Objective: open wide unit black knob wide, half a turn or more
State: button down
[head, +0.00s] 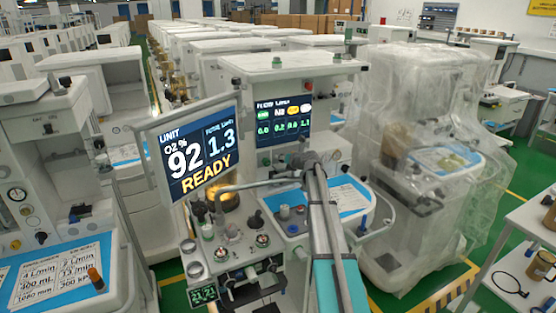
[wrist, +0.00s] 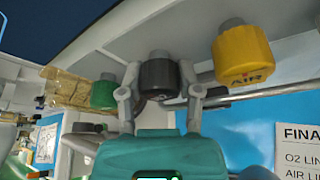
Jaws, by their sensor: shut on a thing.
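The wide unit (head: 262,66) stands in the middle of the head view, with its black knob hidden there behind my arm. In the wrist view the black knob (wrist: 159,78) hangs below a pale panel, between a green knob (wrist: 104,92) on its left and a yellow AIR knob (wrist: 242,56) on its right. My gripper (wrist: 160,84) is shut on the black knob, one grey finger on each side. In the head view my gripper (head: 311,163) is at the unit's front, below the screen with coloured readouts; its fingertips are not clear.
A tilted monitor (head: 196,147) reading 92, 1.3 and READY is close left of my arm. A blue-topped work surface (head: 345,198) with small items lies below. A metal rail (wrist: 265,92) runs behind the knobs. A plastic-wrapped unit (head: 420,150) stands at right.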

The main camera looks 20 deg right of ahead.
jog(key=n+h, duration=0.3)
jog(key=n, duration=0.1)
jog(key=shift+r+p, duration=0.1)
jog(key=shift+p, duration=0.3)
jog(key=n+h+b, duration=0.1)
jog(key=n+h, duration=0.1)
jog(key=n, duration=0.2)
jog(key=shift+h, duration=0.3)
jog(key=n+t+h+b, duration=0.1)
jog(key=n+h+b, duration=0.1)
jog(key=n, duration=0.2)
jog(key=shift+a+h+b, duration=0.1)
jog(key=shift+h+b, duration=0.2)
jog(key=shift+b, duration=0.05)
jog(key=shift+n, duration=0.5)
jog(key=shift+s+n+t+h+b, duration=0.1)
jog(key=shift+n+t+h+b, duration=0.35)
jog(key=shift+n+b, duration=0.55)
jog(key=shift+s+n+t+h+b, duration=0.1)
jog(key=shift+n+t+h+b, duration=0.45)
jog(key=shift+n, duration=0.75)
jog(key=shift+c, duration=1.6)
grip_release()
jog(key=shift+w+a, duration=0.1)
